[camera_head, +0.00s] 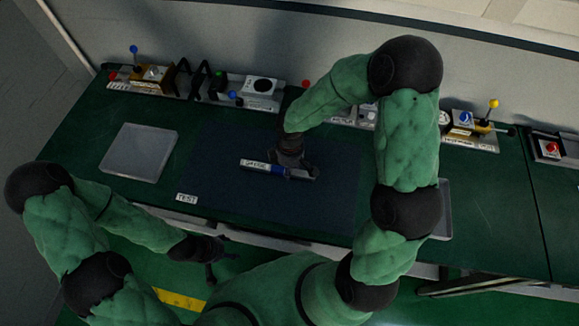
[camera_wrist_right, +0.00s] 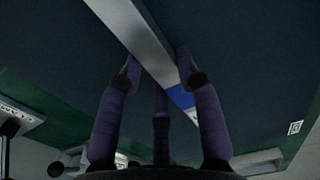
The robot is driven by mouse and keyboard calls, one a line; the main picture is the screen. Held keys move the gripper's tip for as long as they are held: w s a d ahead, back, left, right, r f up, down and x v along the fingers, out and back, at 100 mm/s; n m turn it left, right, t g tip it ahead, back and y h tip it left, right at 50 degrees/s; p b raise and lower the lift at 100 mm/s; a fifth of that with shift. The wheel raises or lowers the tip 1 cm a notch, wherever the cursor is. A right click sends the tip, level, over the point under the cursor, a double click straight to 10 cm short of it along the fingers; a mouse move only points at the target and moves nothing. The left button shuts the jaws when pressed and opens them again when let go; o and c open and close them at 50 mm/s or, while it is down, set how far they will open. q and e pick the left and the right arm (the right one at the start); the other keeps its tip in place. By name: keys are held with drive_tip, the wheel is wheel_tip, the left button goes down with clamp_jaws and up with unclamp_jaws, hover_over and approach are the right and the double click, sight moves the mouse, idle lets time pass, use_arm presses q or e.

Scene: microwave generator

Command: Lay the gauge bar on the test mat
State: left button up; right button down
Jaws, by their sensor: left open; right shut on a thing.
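The gauge bar (camera_head: 261,166) is a light grey bar with a white label reading GAUGE and a blue band. It lies over the dark blue test mat (camera_head: 225,205), whose TEST label (camera_head: 187,198) is at its front left corner. My right gripper (camera_head: 287,168) is shut on the bar near the blue band. In the right wrist view the bar (camera_wrist_right: 130,25) runs diagonally between the fingers (camera_wrist_right: 158,72), with the mat (camera_wrist_right: 240,50) behind it. Whether the bar touches the mat I cannot tell. My left gripper (camera_head: 220,260) is open and empty, in front of the bench edge.
A grey tray (camera_head: 139,153) lies left of the mat on the green bench. Another tray (camera_head: 442,210) is partly hidden by my right arm. Control modules with levers and knobs (camera_head: 250,90) line the back. The mat around the bar is clear.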

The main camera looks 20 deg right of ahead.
drive_tip(key=shift+f, duration=0.3)
idle(0.4)
drive_tip(key=c, duration=0.8)
unclamp_jaws()
wheel_tip(320, 180, up, 12)
